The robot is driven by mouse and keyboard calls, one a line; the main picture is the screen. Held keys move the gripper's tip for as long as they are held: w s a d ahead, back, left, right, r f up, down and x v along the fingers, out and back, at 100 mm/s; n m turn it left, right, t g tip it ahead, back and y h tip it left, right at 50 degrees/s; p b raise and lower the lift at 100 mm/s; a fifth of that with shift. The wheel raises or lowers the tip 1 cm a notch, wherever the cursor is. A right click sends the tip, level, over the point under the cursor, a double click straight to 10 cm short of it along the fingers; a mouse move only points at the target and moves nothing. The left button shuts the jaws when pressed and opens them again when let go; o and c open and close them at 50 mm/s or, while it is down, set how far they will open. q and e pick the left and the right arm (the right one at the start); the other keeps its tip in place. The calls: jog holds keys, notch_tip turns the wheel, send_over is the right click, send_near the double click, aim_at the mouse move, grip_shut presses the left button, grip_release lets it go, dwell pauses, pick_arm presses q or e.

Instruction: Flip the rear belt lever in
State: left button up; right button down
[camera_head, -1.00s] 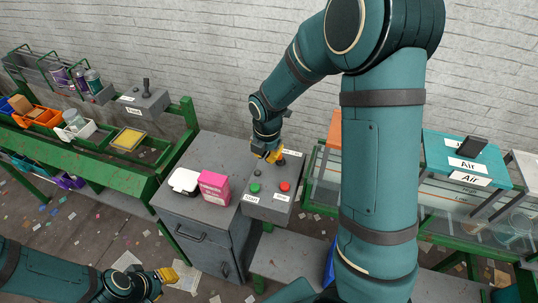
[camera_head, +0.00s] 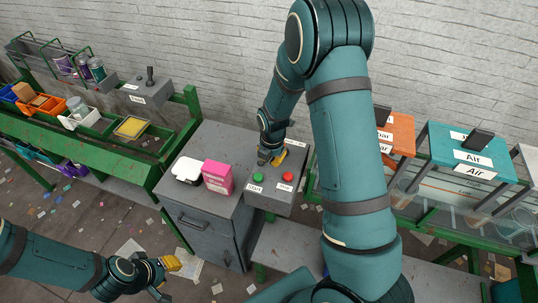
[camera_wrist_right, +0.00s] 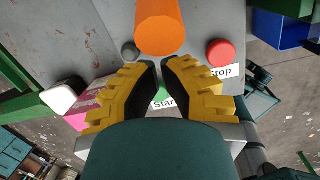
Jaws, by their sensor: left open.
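A dark upright lever (camera_head: 150,76) stands on a grey box (camera_head: 156,95) at the back of the green belt on the left; its label is too small to read surely. My right gripper (camera_head: 273,158) is low over the grey control box (camera_head: 268,201) with a green button (camera_head: 258,177) and a red button (camera_head: 288,176). In the right wrist view its fingertips (camera_wrist_right: 159,66) are almost together with nothing between them. An orange cylinder (camera_wrist_right: 158,28) stands just beyond them, beside a small dark knob (camera_wrist_right: 130,50). My left gripper (camera_head: 167,278) is open and empty over the floor at lower left.
A grey cabinet (camera_head: 222,139) carries a pink box (camera_head: 217,178) and a white container (camera_head: 187,170), left of the control box. Bins (camera_head: 77,113) line the left belt. Orange and teal (camera_head: 465,150) bins stand at right, partly behind my right arm.

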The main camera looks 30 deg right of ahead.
jog(key=shift+w+d+r, duration=0.3)
jog(key=shift+d+r, duration=0.2)
jog(key=shift+d, duration=0.3)
jog(key=shift+w+d+r, duration=0.1)
jog(key=shift+w+d, duration=0.1)
jog(key=shift+w+d+r+g+y, duration=0.25)
jog(key=shift+d+r+g+y, duration=0.1)
jog(key=shift+g+y, duration=0.05)
jog(key=shift+w+d, duration=0.1)
jog(key=shift+d, duration=0.05)
jog(key=shift+w+d+r+g+y, duration=0.35)
jog(key=shift+d+g+y, duration=0.1)
jog(key=shift+y, duration=0.1)
jog(key=shift+w+d+r+g+y, duration=0.2)
jog(key=shift+w+d+g+y, duration=0.15)
jog(key=shift+g+y, duration=0.15)
jog(key=shift+w+d+r+g+y, duration=0.15)
jog(key=shift+w+d+g+y, duration=0.3)
jog(key=shift+d+y, duration=0.15)
jog(key=shift+y, duration=0.25)
jog(key=shift+w+d+r+b, duration=0.15)
jog(key=shift+w+d+b, duration=1.05)
jog(key=shift+w+d, duration=0.25)
